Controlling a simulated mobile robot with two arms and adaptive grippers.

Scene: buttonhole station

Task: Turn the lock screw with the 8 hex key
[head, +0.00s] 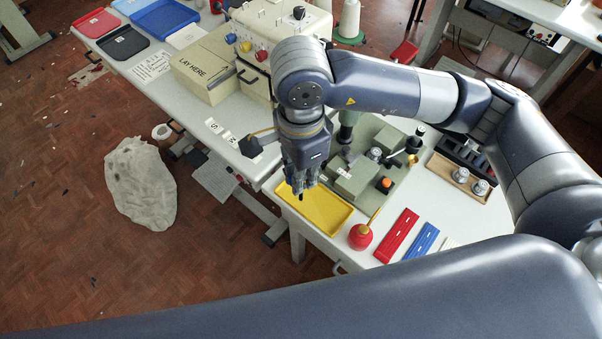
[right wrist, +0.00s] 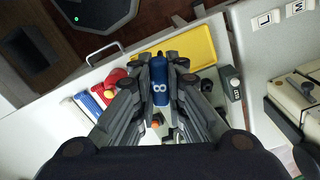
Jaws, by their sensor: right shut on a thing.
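My right gripper (head: 302,182) hangs over the yellow tray (head: 330,213) in the head view, pointing down. In the right wrist view my right gripper (right wrist: 160,105) is shut on a blue handle marked 8, the 8 hex key (right wrist: 159,82). The fingers flank the handle, and the yellow tray (right wrist: 203,43) lies beyond it. The shaft of the key cannot be made out. The green machine (head: 388,135) stands just right of the gripper, partly behind my arm. I cannot pick out the lock screw. My left gripper is not in view.
A red oil can (head: 360,237), a red holder (head: 397,235) and a blue holder (head: 421,242) lie along the bench's near edge. A wooden tray (head: 455,190) with metal parts is at right. The beige LAY HERE box (head: 207,70) stands at left on the neighbouring table.

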